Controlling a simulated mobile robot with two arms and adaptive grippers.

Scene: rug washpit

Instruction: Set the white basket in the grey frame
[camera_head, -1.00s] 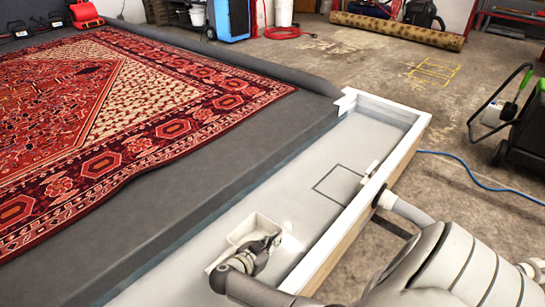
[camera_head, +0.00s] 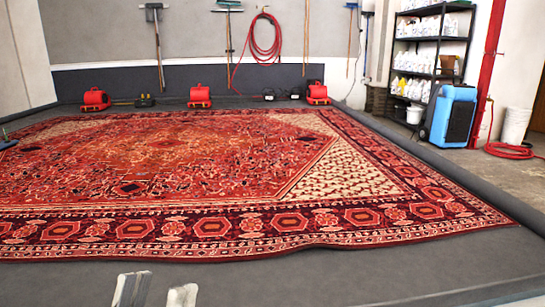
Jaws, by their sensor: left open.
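Neither the white basket nor the grey frame is in the head view now. Only the two pale fingertips of my left gripper (camera_head: 156,294) show, at the bottom edge left of the middle. They stand apart with nothing seen between them. They appear in front of the dark grey floor strip, below the near edge of the rug. My right gripper is out of view.
A large red patterned rug (camera_head: 200,180) covers most of the dark grey washpit floor (camera_head: 330,278). Red blowers (camera_head: 199,97) line the back wall. A blue machine (camera_head: 450,116), a white bucket (camera_head: 515,125) and a shelf of bottles (camera_head: 425,50) stand at the right.

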